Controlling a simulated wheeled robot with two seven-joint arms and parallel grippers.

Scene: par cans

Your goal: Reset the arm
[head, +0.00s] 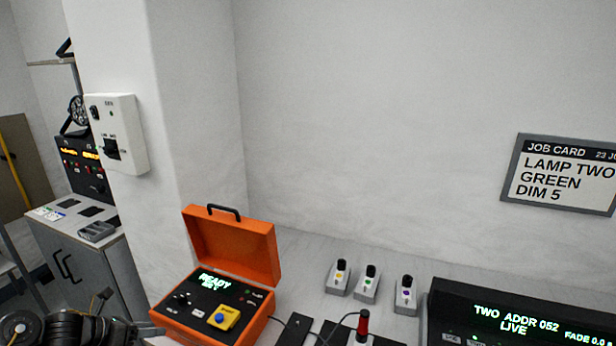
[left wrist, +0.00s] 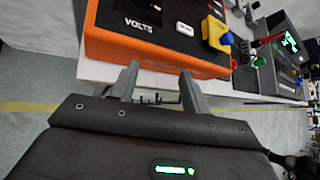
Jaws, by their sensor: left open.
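My left arm enters the head view at the bottom left, with its gripper low beside the orange case (head: 268,250). In the left wrist view the left gripper (left wrist: 160,85) has its two grey fingers apart with nothing between them. The fingers point toward the front edge of the orange case (left wrist: 155,52); I cannot tell whether they touch it. The case has its lid up, a lit READY display, a knob, and a yellow part with a blue button (head: 221,318). My right gripper is in neither view.
Three small switch units (head: 339,278) stand on the worktop behind a red-handled lever (head: 363,324). A black console (head: 520,318) reads TWO ADDR 052 LIVE. A job card (head: 563,172) hangs on the wall. A white switch box (head: 118,133) is on the pillar; a grey cabinet (head: 75,260) stands left.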

